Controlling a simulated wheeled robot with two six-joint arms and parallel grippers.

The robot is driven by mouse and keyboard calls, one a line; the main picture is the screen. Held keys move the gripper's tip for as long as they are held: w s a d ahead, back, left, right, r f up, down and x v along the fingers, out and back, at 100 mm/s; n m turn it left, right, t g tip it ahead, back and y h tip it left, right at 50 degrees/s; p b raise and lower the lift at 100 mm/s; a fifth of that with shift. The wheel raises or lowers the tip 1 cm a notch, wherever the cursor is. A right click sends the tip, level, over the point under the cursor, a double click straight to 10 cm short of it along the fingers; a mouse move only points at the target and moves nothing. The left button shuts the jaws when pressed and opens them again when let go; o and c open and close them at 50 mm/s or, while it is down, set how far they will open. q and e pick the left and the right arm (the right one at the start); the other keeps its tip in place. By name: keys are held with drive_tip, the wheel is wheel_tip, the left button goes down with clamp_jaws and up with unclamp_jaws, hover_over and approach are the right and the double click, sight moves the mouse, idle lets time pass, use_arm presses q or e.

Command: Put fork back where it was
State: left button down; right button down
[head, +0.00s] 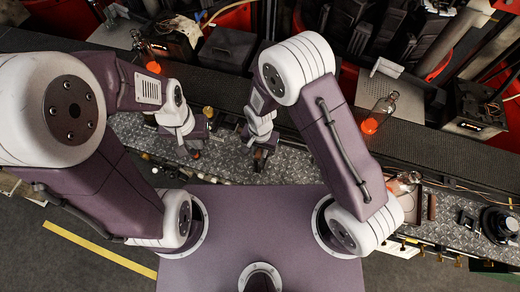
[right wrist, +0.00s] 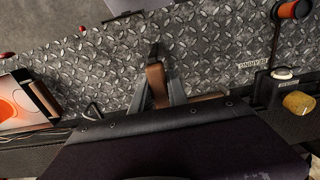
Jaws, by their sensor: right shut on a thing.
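My right gripper (right wrist: 158,88) is shut on a brown-handled thing with a dark end, apparently the fork (right wrist: 156,80), in the right wrist view. The brown part stands between the two grey fingers, and the dark end points away over the metal plate. In the head view my right gripper (head: 260,160) is low over the diamond-patterned metal plate (head: 235,167); the fork is too small and dark to make out there. My left gripper (head: 194,152) is to its left over the same plate, and its fingers are too small to judge. The fork's former place cannot be identified.
A black round device (head: 500,224) is at far right. In the right wrist view, a cork-coloured jar (right wrist: 299,102) and an orange-ended rod (right wrist: 290,10) are right.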

drive_tip(key=c, duration=1.3)
unclamp_jaws()
drive_tip(key=shift+w+r, duration=0.1)
drive_tip(key=shift+r, duration=0.05)
wheel_tip(320, 180, up, 11)
drive_tip(key=shift+f+b, duration=0.1)
drive_tip(key=shift+b, duration=0.95)
drive_tip(key=shift+r, duration=0.65)
